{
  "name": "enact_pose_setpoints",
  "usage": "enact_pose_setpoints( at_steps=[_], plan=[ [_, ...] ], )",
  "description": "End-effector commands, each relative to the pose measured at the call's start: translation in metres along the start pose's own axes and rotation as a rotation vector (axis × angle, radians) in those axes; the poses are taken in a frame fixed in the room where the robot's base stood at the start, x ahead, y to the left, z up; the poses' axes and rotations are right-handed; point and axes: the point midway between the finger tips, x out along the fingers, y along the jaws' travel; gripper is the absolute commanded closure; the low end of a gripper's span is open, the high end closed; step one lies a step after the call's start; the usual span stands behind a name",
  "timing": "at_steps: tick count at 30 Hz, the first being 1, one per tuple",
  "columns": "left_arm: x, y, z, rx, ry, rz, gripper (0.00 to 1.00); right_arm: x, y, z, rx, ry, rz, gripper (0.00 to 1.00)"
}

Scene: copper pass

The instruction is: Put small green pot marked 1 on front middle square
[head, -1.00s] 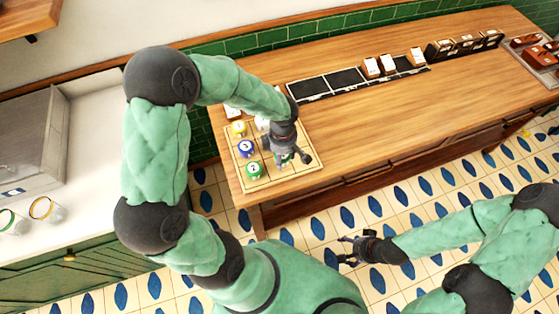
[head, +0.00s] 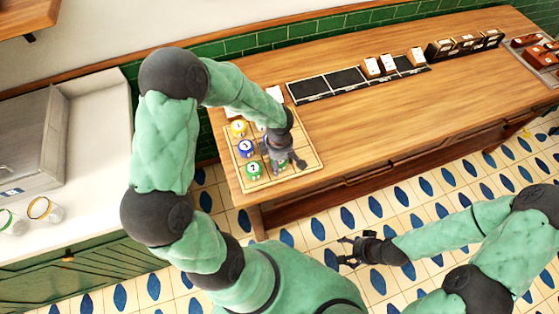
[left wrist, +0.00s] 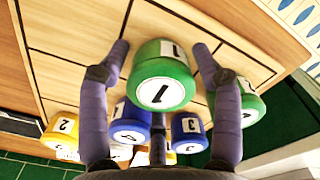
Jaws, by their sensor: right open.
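The small green pot marked 1 (left wrist: 160,85) is between the two fingers of my left gripper (left wrist: 161,48) in the left wrist view, with its number facing the camera. Narrow gaps show between the pot and both fingers, so the gripper looks open around it. In the head view my left gripper (head: 280,162) is low over the front part of the squared board (head: 300,172) and hides most of this pot. Whether the pot rests on the board is hard to tell. My right gripper (head: 355,250) is open and empty over the floor, in front of the counter.
More pots, including a blue one marked 3 (left wrist: 131,122), are close behind. The wooden counter (head: 370,120) to the right is mostly clear.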

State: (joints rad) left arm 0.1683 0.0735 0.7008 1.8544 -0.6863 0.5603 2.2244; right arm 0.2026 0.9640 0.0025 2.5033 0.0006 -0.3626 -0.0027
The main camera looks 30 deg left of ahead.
Motion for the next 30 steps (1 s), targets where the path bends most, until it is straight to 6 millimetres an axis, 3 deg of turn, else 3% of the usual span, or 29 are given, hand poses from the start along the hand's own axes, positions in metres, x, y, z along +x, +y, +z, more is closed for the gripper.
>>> enact_pose_setpoints(
  at_steps=[14, 30],
  plan=[
    [-0.005, 0.0, 0.0, 0.0, 0.0, 0.0, 0.23, -0.006, -0.002, 0.0, 0.0, 0.0, 0.0, 0.24],
    [-0.103, 0.001, 0.0, 0.0, -0.001, 0.003, 0.23, -0.017, -0.006, 0.001, 0.0, 0.0, 0.0, 0.24]
  ],
)
